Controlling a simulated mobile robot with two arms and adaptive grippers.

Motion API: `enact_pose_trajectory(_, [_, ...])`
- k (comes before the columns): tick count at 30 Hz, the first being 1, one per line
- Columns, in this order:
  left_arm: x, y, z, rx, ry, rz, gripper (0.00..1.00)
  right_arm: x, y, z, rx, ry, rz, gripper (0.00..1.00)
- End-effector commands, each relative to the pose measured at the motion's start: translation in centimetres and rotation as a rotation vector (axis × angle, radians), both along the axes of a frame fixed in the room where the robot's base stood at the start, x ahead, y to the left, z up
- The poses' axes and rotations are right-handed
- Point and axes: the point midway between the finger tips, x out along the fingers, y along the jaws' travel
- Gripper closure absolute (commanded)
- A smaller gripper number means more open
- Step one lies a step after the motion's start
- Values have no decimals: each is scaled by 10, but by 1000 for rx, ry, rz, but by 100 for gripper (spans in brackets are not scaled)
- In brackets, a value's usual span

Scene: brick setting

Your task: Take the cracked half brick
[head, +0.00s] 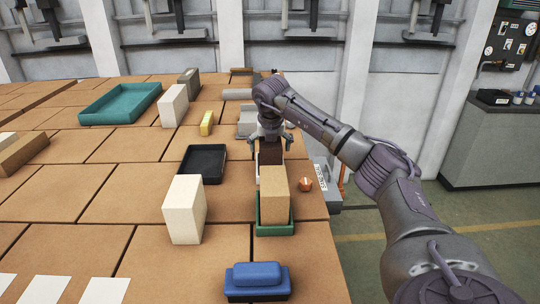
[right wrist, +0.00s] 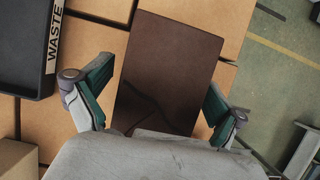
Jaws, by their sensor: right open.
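A dark brown brick (right wrist: 168,60) lies between the fingers of my right gripper (right wrist: 157,95) in the right wrist view. Dark thin lines like a crack run across its lower part, and its near end is hidden by my gripper. In the head view the brown brick (head: 270,156) shows just below my right gripper (head: 270,137), behind a tan block. The gripper is open, with one finger on each side of the brick. Whether the fingers touch it I cannot tell. My left gripper is not in view.
A tan block (head: 273,195) stands in a green tray (head: 275,229) in front of the brown brick. A black tray (head: 216,165), labelled WASTE in the wrist view, lies to the left. A white block (head: 184,210) and blue object (head: 257,280) stand nearer. The table's right edge is close.

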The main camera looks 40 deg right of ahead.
Motion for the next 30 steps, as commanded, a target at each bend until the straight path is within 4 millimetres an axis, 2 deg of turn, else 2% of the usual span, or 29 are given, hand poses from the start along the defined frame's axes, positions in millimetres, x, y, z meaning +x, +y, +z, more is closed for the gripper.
enact_pose_trajectory(21, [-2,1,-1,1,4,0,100,0,0,-5,1,1,0,4])
enact_pose_trajectory(23, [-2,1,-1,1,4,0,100,0,0,-5,1,1,0,11])
enact_pose_trajectory(30, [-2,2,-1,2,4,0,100,0,0,-5,0,0,0,51])
